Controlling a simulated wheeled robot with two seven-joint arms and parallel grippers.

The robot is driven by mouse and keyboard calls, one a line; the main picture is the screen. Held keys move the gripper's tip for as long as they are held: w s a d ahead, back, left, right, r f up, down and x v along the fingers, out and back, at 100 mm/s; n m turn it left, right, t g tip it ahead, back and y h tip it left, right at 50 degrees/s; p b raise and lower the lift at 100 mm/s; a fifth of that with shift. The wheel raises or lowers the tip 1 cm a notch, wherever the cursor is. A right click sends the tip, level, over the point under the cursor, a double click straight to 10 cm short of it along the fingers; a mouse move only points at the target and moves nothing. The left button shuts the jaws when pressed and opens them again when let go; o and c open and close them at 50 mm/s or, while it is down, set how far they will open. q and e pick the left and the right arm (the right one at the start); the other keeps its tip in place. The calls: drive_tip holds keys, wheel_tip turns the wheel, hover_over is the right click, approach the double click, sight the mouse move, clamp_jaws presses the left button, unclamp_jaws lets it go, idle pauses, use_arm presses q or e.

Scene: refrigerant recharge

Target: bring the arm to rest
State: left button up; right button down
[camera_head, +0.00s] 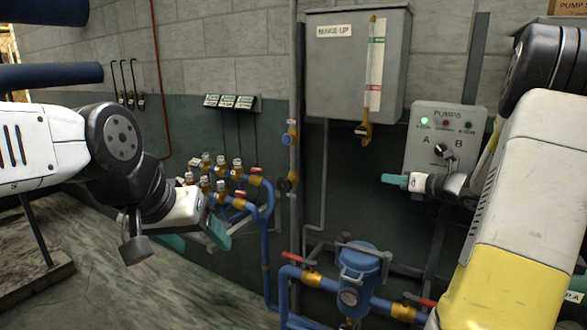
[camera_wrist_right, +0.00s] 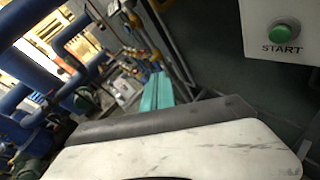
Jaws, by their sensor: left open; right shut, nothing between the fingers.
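My right arm comes in from the right in the head view. Its gripper (camera_head: 394,180) has teal fingers and is held in front of the wall, just left of the grey pump panel (camera_head: 425,124). In the right wrist view the teal fingers (camera_wrist_right: 157,92) lie side by side, shut with nothing between them. My left gripper (camera_head: 198,240) has teal fingers spread apart and empty. It hangs low at the left, in front of the brass valve cluster (camera_head: 222,178).
A grey make-up box (camera_head: 356,62) with a sight tube hangs on the wall. A blue strainer (camera_head: 360,268) with red-handled valves and blue pipes stands below. The right wrist view shows a green START button (camera_wrist_right: 284,33). Bare floor (camera_head: 110,285) lies at lower left.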

drive_tip(key=s+a+r+n+g+y, duration=0.15)
drive_tip(key=s+a+n+g, duration=0.25)
drive_tip(key=s+a+n, duration=0.45)
drive_tip(key=s+a+r+n+g, duration=0.2)
drive_tip(key=s+a+n+g, duration=0.1)
drive_tip(key=s+a+n, duration=0.6)
drive_tip(key=s+n+h, duration=0.6)
drive_tip(key=s+n, duration=0.7)
drive_tip(key=n, duration=0.4)
drive_tip(key=shift+s+d+f, duration=0.25)
drive_tip(key=shift+d+f, duration=0.1)
